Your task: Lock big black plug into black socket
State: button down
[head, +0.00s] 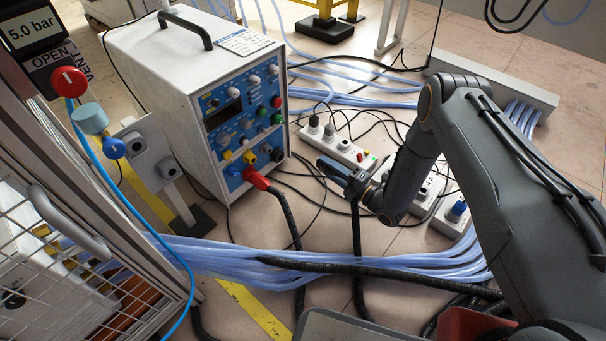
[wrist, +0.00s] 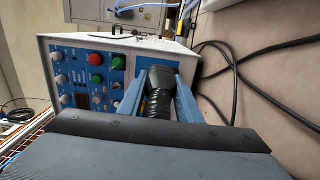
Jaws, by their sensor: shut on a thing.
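My gripper (head: 342,172) is in front of and to the right of the white power unit (head: 170,70), apart from its blue panel. In the wrist view its two blue fingers (wrist: 158,98) are shut around the big black plug (wrist: 160,76). The plug's ribbed black cable hangs below the gripper in the head view (head: 357,240); the plug itself is mostly hidden there. The black socket (head: 277,155) appears low on the right of the panel, near a yellow socket (head: 249,157). I see a gap between plug and panel in the head view.
A red plug (head: 257,179) with a thick black cable sits low in the panel. White power strips (head: 335,148) lie behind my gripper. A bundle of pale blue hoses (head: 220,255) crosses the floor in front. A caged rack (head: 85,160) stands at the left.

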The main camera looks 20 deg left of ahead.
jog(key=a+f+b, duration=0.3)
jog(key=a+f, duration=0.1)
jog(key=a, duration=0.9)
jog(key=shift+w+a, duration=0.15)
jog(key=shift+w, duration=0.05)
jog(key=shift+s+r+p, duration=0.1)
jog(key=shift+p, duration=0.35)
dwell(1.5)
jog(key=shift+w+a+g, duration=0.25)
jog(key=shift+a+g, duration=0.05)
jog(key=shift+a, duration=0.35)
dwell(0.4)
jog(key=shift+m, duration=0.7)
jog(key=shift+a+m, duration=0.1)
jog(key=shift+m, duration=0.7)
